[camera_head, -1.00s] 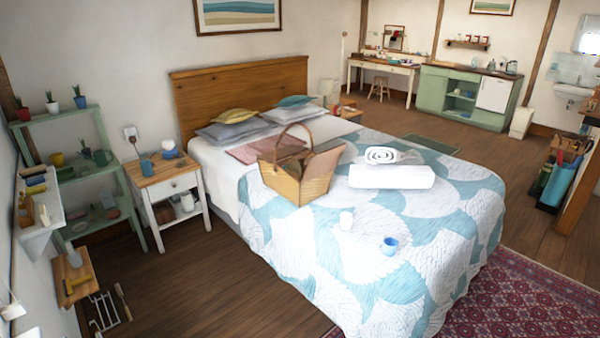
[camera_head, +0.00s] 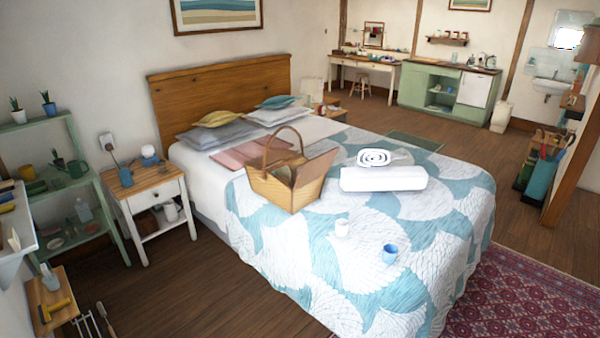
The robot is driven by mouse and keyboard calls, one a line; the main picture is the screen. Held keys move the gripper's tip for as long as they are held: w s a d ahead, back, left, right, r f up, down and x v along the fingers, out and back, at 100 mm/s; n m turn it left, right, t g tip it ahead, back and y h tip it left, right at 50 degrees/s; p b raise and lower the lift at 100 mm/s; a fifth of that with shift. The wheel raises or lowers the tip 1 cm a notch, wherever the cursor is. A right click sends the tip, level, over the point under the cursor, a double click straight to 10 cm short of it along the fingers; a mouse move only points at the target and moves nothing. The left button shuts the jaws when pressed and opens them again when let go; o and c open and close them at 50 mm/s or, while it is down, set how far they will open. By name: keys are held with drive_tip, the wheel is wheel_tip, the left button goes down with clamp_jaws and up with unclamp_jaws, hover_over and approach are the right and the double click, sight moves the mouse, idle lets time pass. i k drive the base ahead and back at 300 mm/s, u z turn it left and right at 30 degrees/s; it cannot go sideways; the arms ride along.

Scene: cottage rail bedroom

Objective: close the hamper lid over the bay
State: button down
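The wicker hamper (camera_head: 268,190) stands on the bed, toward its left side, with its arched handle (camera_head: 283,130) upright. A tan lid flap (camera_head: 315,178) on its right side is tilted up, with its free edge in the air. The inside of the hamper shows only as a narrow dark area behind the front wall; its contents are too small to tell. My gripper is not in view.
A rolled towel and folded white towel (camera_head: 383,178) lie right of the hamper. A nightstand (camera_head: 150,190) stands left. Wooden floor (camera_head: 200,285) is clear at the lower left.

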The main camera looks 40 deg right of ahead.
sight(313, 168)
drive_tip(key=i, duration=1.15)
drive_tip(key=z, duration=0.2)
